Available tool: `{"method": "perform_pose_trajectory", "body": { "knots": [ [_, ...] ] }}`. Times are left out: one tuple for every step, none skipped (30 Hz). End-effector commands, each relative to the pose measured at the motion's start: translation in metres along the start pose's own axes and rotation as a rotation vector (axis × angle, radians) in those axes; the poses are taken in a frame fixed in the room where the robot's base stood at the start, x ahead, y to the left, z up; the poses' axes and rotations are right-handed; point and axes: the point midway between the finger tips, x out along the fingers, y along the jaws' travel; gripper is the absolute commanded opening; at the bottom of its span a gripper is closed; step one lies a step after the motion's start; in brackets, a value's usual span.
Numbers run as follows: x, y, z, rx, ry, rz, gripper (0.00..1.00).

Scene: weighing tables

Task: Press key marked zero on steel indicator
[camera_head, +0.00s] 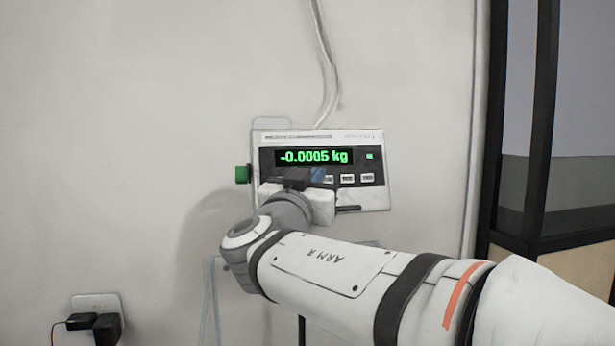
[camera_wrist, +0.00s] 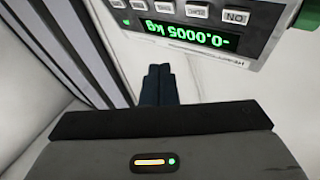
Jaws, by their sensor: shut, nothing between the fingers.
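The steel indicator (camera_head: 270,138) hangs on the wall, its green display (camera_head: 314,157) reading -0.0005 kg. It also shows upside down at the top of the wrist view (camera_wrist: 262,50). A row of keys runs under the display; one (camera_wrist: 236,17) reads ON, and others (camera_wrist: 196,11) are too small to read surely. I cannot tell which key is marked zero. In the head view my gripper and wrist cover the left keys, leaving the right ones (camera_head: 368,178) visible. My gripper (camera_wrist: 158,70) is shut and empty, its dark fingertips close to the indicator; contact cannot be told.
A green knob (camera_head: 242,174) sticks out from the indicator's left side. A pale cable (camera_head: 328,75) runs up the wall above it. A wall socket with black plugs (camera_head: 106,327) is at lower left. A dark frame (camera_head: 530,130) stands at right. The wall left of the indicator is clear.

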Motion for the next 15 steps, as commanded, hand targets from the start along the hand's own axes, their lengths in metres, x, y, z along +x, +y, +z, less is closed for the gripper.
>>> {"method": "perform_pose_trajectory", "body": {
  "knots": [
    [0.007, -0.004, 0.002, -0.004, -0.003, 0.0, 0.0],
    [0.011, -0.007, 0.003, -0.005, -0.004, 0.001, 0.0],
    [0.015, -0.01, 0.006, -0.005, -0.003, 0.001, 0.0],
    [0.018, -0.012, 0.008, -0.006, -0.003, 0.001, 0.0],
    [0.021, -0.014, 0.01, -0.004, -0.003, 0.002, 0.0],
    [0.025, -0.017, 0.013, -0.005, -0.003, 0.001, 0.0],
    [0.027, -0.019, 0.015, -0.004, -0.003, 0.001, 0.0],
    [0.03, -0.02, 0.018, -0.003, -0.002, 0.001, 0.0],
    [0.031, -0.022, 0.027, 0.0, -0.001, 0.001, 0.0],
    [0.033, -0.024, 0.029, 0.0, 0.0, 0.002, 0.0],
    [0.035, -0.025, 0.03, 0.001, 0.0, 0.002, 0.0],
    [0.038, -0.027, 0.032, 0.001, 0.0, 0.003, 0.0],
    [0.04, -0.028, 0.033, 0.0, 0.0, 0.003, 0.0],
    [0.041, -0.029, 0.033, 0.0, 0.0, 0.002, 0.0],
    [0.043, -0.03, 0.034, 0.0, -0.001, 0.002, 0.0]
  ]
}}
